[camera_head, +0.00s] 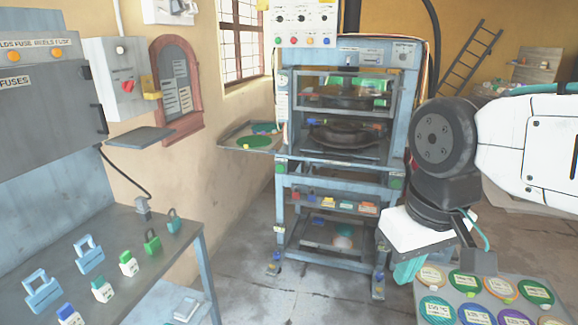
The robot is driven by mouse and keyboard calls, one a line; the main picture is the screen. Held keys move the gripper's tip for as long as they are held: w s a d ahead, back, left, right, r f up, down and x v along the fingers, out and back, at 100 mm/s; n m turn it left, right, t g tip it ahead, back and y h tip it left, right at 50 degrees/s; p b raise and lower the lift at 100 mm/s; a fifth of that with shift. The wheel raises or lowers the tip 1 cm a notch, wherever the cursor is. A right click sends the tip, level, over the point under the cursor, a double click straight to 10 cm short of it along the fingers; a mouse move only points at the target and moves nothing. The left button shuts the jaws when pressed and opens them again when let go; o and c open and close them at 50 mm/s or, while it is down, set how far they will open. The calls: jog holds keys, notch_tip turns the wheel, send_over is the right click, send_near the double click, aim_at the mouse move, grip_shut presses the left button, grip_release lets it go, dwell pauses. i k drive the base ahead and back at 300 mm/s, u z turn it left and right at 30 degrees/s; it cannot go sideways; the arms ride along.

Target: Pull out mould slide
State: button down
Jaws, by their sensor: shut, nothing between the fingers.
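The blue-grey plate press (283,185) stands in the middle of the view. A dark round mould (345,134) sits in its open middle bay, on what looks like the mould slide (335,157). The slide appears to be inside the frame; its handle cannot be told clearly. My gripper (407,272) hangs from my arm to the right of the press, nearer to me, with teal fingers pointing down. It looks shut and empty, apart from the press and the slide.
A tray of round coloured discs (478,284) lies below right of my gripper. A side shelf (232,143) juts from the press's left. A bench (180,250) with padlocks and tags fills the lower left. The floor (300,298) before the press is clear.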

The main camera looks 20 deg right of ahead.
aim_at(360, 143)
jog(key=z, duration=1.9)
jog(key=k, duration=0.1)
jog(key=u, duration=2.45)
jog(key=i, duration=1.3)
jog(key=z, duration=1.05)
jog(key=i, duration=1.25)
jog(key=z, duration=0.1)
